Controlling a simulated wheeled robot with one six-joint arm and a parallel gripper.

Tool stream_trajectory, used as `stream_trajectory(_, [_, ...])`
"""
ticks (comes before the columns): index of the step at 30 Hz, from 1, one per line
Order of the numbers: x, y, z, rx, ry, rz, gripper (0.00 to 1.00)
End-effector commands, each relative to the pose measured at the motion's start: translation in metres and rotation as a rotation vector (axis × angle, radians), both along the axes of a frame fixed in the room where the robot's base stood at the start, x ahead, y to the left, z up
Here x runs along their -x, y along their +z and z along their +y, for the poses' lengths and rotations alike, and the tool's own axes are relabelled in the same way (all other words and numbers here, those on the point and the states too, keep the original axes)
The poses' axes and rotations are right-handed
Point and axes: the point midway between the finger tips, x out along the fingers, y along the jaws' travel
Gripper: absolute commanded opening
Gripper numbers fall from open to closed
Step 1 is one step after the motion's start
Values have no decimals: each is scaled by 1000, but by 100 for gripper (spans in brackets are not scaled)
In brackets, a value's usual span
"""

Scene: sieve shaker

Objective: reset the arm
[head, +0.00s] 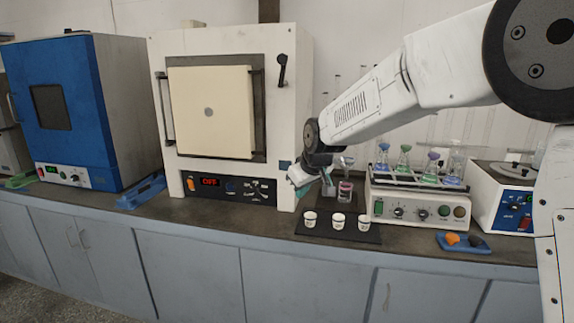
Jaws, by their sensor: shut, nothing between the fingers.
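My arm (365,105) reaches in from the right side of the head view, and its wrist bends down over the bench. My gripper (300,180) is small in this view, in front of the right edge of the white furnace and above the dark tray. It is shut and appears empty. Its fingertips are hard to make out at this size.
A white furnace (300,100) and a blue oven (65,110) stand on the dark bench. Three white cups (338,221) sit on a dark tray (365,236). A shaker with several flasks (415,207) and another white device (490,190) stand to the right.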

Motion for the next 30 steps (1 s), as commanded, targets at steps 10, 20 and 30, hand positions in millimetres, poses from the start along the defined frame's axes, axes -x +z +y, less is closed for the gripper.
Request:
stream_trajectory(10, [230, 13, -133, 55, -341, 435, 0])
stream_trajectory(20, [406, 7, -202, 85, -545, 594, 0])
stream_trajectory(30, [448, 20, -222, 13, -623, 451, 0])
